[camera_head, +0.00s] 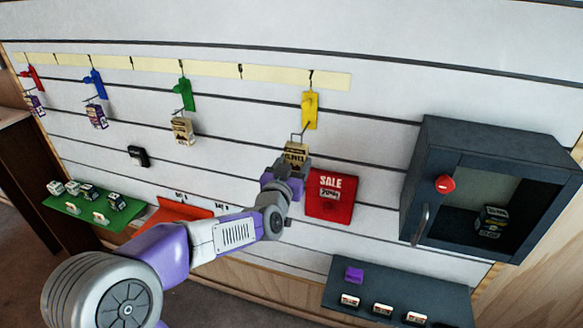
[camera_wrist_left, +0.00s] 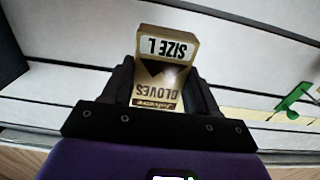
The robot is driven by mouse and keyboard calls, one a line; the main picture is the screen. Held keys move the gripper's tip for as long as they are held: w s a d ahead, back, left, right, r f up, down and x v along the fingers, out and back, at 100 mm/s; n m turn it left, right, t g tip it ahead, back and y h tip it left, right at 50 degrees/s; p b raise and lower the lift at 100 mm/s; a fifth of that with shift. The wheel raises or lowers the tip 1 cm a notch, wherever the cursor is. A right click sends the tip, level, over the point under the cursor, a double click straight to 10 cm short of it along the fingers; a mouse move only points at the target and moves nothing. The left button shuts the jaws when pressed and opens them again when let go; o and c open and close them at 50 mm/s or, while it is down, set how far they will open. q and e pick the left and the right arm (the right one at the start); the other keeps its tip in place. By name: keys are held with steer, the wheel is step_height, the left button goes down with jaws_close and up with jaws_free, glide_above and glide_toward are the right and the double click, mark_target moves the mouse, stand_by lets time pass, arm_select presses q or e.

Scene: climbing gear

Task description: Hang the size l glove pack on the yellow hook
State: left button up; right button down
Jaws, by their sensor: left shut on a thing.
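The size L glove pack (camera_head: 295,154) is a tan box with dark lettering. It also shows in the left wrist view (camera_wrist_left: 165,47), where "SIZE L" and "GLOVES" read upside down. My left gripper (camera_head: 285,174) is shut on it, with one finger on each side in the wrist view (camera_wrist_left: 160,88). The yellow hook (camera_head: 310,109) is on the slatted wall just above the pack. A thin wire shape shows between hook and pack; I cannot tell whether the pack's hanger is around the hook or only beside it. My right gripper is not in view.
Red (camera_head: 36,80), blue (camera_head: 95,84) and green (camera_head: 184,95) hooks to the left hold packs. A red SALE sign (camera_head: 329,196) is right beside my gripper. A dark open cabinet (camera_head: 436,150) stands right, above a grey shelf (camera_head: 395,284). A green shelf (camera_head: 120,217) is left.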

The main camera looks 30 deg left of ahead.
arm_select(q)
steer(key=shift+f+p+x, duration=0.2)
steer(key=shift+p+x, duration=0.45)
steer(key=shift+x, duration=1.9)
steer(key=shift+w+a+f+b, duration=0.2)
steer(key=shift+w+f+b, duration=0.3)
steer(key=shift+w+b, duration=0.25)
steer(key=o, duration=1.2)
